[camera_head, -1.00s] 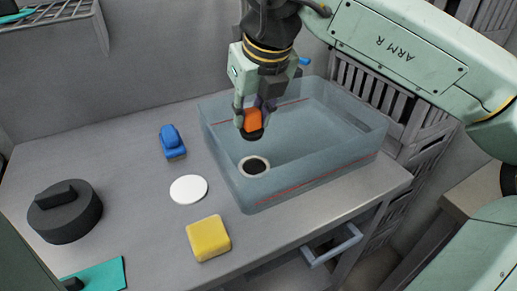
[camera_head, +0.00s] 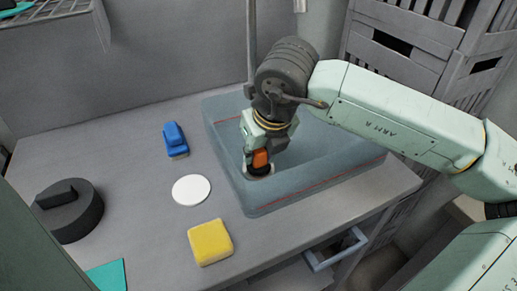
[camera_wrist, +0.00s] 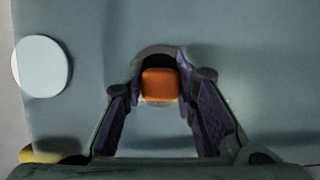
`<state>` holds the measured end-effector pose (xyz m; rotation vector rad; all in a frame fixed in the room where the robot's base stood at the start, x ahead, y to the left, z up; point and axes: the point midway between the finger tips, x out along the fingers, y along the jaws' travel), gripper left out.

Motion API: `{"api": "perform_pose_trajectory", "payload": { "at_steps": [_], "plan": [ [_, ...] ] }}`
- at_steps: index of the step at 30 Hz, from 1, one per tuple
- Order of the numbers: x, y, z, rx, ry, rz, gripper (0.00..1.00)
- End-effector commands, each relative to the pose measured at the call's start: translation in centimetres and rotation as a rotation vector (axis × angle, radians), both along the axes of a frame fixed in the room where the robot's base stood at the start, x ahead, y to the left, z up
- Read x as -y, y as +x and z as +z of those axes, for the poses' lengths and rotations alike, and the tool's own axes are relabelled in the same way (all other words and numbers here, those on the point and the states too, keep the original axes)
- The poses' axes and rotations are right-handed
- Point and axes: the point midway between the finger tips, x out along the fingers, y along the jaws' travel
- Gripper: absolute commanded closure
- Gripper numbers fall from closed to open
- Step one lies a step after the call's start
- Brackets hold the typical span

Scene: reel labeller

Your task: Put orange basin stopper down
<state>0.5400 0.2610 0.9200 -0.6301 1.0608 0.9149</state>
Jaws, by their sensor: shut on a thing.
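The orange basin stopper (camera_head: 261,159) has an orange block grip above a dark round base. My gripper (camera_head: 258,158) is shut on the orange grip. I cannot tell whether the stopper's base touches the drain.
A white disc (camera_head: 191,190), a yellow sponge (camera_head: 210,242) and a blue brush (camera_head: 174,140) lie on the grey worktop left of the basin. A black round object (camera_head: 70,212) and a teal sheet (camera_head: 107,277) are farther left. Worktop between them is bare.

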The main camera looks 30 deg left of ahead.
Motion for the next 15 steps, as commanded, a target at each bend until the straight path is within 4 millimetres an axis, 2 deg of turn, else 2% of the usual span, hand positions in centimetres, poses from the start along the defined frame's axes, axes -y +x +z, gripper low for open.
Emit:
{"api": "perform_pose_trajectory", "payload": {
  "at_steps": [13,14,15],
  "plan": [
    [-0.01,0.03,-0.66,0.001,0.0,0.0,1.0],
    [-0.01,0.01,-0.49,0.001,0.0,0.0,0.72],
    [-0.01,0.01,-0.46,0.001,0.0,0.0,0.7]
  ]
}}
